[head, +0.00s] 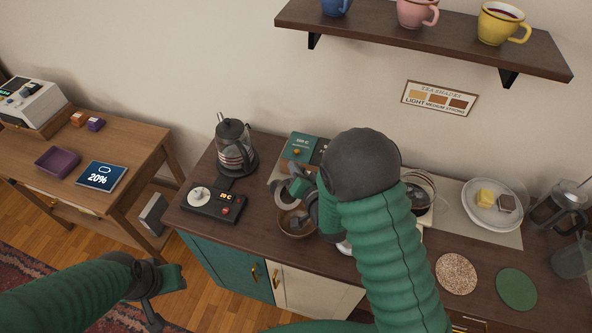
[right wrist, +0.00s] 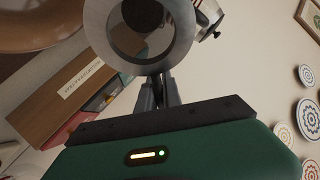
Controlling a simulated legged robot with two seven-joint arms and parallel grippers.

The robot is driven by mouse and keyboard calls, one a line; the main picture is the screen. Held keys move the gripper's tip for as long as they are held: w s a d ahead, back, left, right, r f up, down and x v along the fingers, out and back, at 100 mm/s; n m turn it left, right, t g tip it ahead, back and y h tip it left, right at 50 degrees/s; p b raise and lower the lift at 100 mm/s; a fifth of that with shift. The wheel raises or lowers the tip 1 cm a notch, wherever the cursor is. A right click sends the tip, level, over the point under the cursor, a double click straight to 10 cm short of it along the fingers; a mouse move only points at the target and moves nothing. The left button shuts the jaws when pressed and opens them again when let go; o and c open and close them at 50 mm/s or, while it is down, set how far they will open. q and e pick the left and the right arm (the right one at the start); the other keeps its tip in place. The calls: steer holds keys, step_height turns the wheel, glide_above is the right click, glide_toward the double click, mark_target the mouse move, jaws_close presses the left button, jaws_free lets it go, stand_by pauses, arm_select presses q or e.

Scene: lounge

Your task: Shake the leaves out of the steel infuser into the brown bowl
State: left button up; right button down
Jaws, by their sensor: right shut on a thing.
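The brown bowl (head: 284,232) sits on the dark counter, with something dark inside it. My right gripper (head: 312,205) is over the bowl, partly hidden by my own green arm. It is shut on the steel infuser (head: 283,190), which is tilted over the bowl. In the right wrist view the infuser (right wrist: 118,40) is a round steel cup held at the fingertips, with dark matter visible inside its ring. The brown bowl's rim (right wrist: 45,42) shows at upper left there. My left gripper (head: 160,292) is low at the left, away from the counter; its jaws are unclear.
A glass kettle (head: 233,150) and a black scale-like device (head: 212,203) stand left of the bowl. A white plate (head: 494,222) with yellow and brown pieces, two coasters (head: 457,272) and a glass press (head: 555,208) are at right. A shelf (head: 430,45) with mugs hangs above.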

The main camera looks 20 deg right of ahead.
steer(key=shift+s+d+r+m+t+y+b, duration=0.25)
steer(key=shift+s+t+b, duration=0.45)
steer(key=shift+b, duration=1.45)
steer(key=shift+s+d+r+m+t+y+b, duration=0.25)
steer(key=shift+t+b, duration=0.75)
steer(key=shift+b, duration=1.1)
steer(key=shift+s+d+r+m+t+h+b, duration=0.15)
steer(key=shift+s+t+b, duration=0.35)
steer(key=shift+b, duration=1.25)
steer(key=shift+s+d+r+m+t+h+b, duration=0.1)
steer(key=shift+s+m+t+b, duration=0.3)
steer(key=shift+b, duration=1.35)
steer(key=shift+s+d+r+n+t+h+b, duration=0.2)
steer(key=shift+t+b, duration=0.5)
steer(key=shift+b, duration=1.05)
